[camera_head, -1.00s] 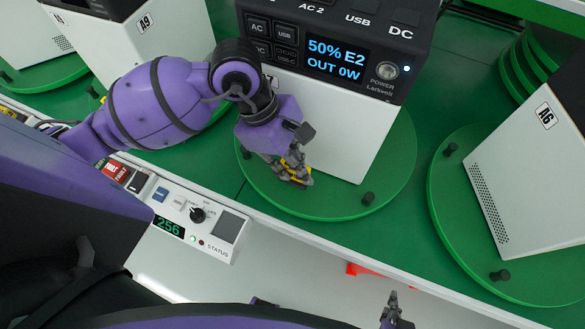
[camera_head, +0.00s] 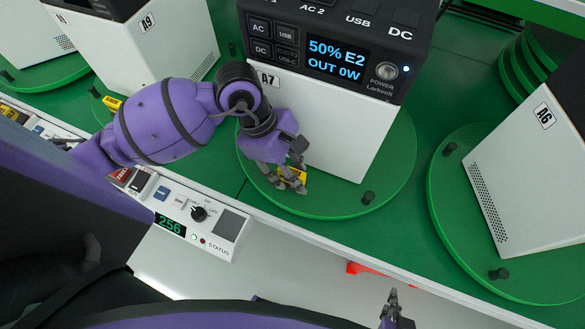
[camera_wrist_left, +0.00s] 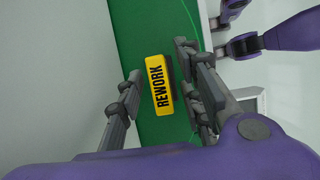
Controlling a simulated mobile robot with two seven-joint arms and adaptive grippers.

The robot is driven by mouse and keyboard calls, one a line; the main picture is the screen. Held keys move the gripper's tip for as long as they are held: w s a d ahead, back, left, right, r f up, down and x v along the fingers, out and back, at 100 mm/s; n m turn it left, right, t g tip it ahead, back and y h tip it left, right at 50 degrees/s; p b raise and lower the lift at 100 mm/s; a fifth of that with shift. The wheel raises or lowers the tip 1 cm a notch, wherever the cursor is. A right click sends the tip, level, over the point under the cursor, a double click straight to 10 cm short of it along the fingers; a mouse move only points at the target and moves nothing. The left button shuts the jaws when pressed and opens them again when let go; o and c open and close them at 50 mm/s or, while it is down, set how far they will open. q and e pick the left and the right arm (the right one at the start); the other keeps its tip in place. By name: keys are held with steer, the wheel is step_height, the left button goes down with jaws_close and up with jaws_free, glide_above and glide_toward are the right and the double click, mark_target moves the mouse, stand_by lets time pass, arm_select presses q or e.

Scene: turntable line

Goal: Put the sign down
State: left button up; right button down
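The yellow sign (camera_head: 292,175) with black REWORK lettering is on the green turntable (camera_head: 335,207), in front of the white power station marked A7 (camera_head: 320,130). In the left wrist view the sign (camera_wrist_left: 162,84) lies between my left gripper's fingers (camera_wrist_left: 160,80), with a visible gap on the left finger's side. My left gripper (camera_head: 287,168) is open around the sign, low over the turntable. In the head view its fingers partly cover the sign. My right gripper (camera_head: 393,306) shows at the bottom edge, away from the turntable; its finger opening is unclear.
White units A9 (camera_head: 150,45) and A6 (camera_head: 535,165) stand on neighbouring turntables. A dark peg (camera_head: 368,197) sticks up near the A7 turntable's rim. A control panel (camera_head: 205,215) runs along the front edge. Another yellow piece (camera_head: 111,103) lies near A9.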

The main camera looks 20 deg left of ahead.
arm_select(q)
steer(key=v, duration=1.2)
steer(key=shift+r, duration=0.15)
stand_by(2.2)
